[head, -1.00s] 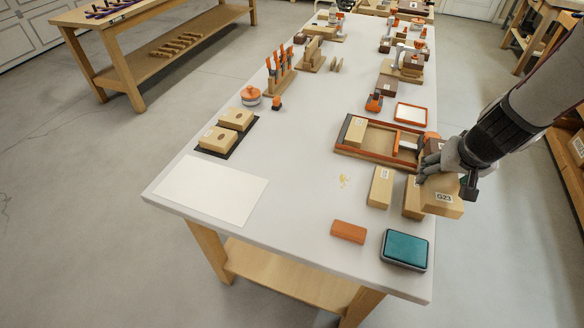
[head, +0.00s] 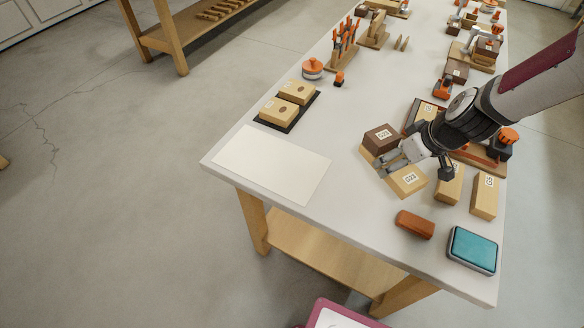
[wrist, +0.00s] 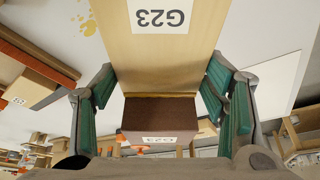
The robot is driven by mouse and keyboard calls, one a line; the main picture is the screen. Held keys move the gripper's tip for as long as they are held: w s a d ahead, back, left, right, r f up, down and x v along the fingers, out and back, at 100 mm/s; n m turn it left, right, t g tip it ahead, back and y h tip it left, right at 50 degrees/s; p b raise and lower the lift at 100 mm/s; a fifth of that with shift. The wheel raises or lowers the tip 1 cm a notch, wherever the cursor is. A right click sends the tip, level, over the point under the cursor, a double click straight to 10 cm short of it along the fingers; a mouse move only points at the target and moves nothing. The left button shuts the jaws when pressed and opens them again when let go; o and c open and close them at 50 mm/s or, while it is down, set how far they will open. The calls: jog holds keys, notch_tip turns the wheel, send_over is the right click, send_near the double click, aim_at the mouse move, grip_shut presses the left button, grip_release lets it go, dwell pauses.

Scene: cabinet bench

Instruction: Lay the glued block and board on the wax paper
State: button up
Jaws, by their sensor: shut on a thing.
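My gripper (head: 403,157) is shut on the glued block and board and holds them above the bench, to the right of the wax paper. The light wood board (head: 408,180) has a G23 label, which also shows on the board in the wrist view (wrist: 160,50). The dark brown block (head: 381,138) is joined to the board, with a yellowish seam between them in the wrist view (wrist: 160,116). The green-padded fingers stand on both sides of the piece. The wax paper (head: 270,165) is a bare white sheet flat at the bench's near left corner.
A black mat (head: 288,121) with two light blocks lies behind the paper. Two light boards (head: 484,195), an orange bar (head: 415,224) and a teal-topped tin (head: 472,249) are at the right. Yellow spots (wrist: 88,24) mark the bench. The bench between paper and orange bar is clear.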

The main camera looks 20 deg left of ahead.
jog(key=a+n, duration=0.2)
jog(key=a, duration=0.1)
jog(key=a+n+g, duration=0.1)
jog(key=a+n, duration=0.1)
jog(key=a, duration=0.2)
jog(key=a+n+g+y, duration=0.1)
jog(key=a+n, duration=0.1)
jog(key=a, duration=0.2)
jog(key=shift+w+f, duration=0.1)
jog(key=shift+f, duration=0.3)
jog(key=shift+n, duration=0.3)
jog(key=s+a, duration=0.2)
jog(key=a, duration=0.2)
jog(key=s+a+f, duration=0.1)
jog(key=s+a, duration=0.1)
jog(key=a, duration=0.3)
jog(key=s+a+p, duration=0.1)
jog(key=s+a, duration=0.1)
jog(key=a, duration=0.3)
jog(key=shift+s+f, duration=0.2)
jog(key=shift+s, duration=0.1)
jog(key=shift+a+f+p, duration=0.1)
jog(key=shift+f+p, duration=0.2)
jog(key=shift+f, duration=1.45)
jog(key=shift+f, duration=0.1)
jog(key=o, duration=1.3)
jog(key=v, duration=1.2)
jog(key=shift+w, duration=0.15)
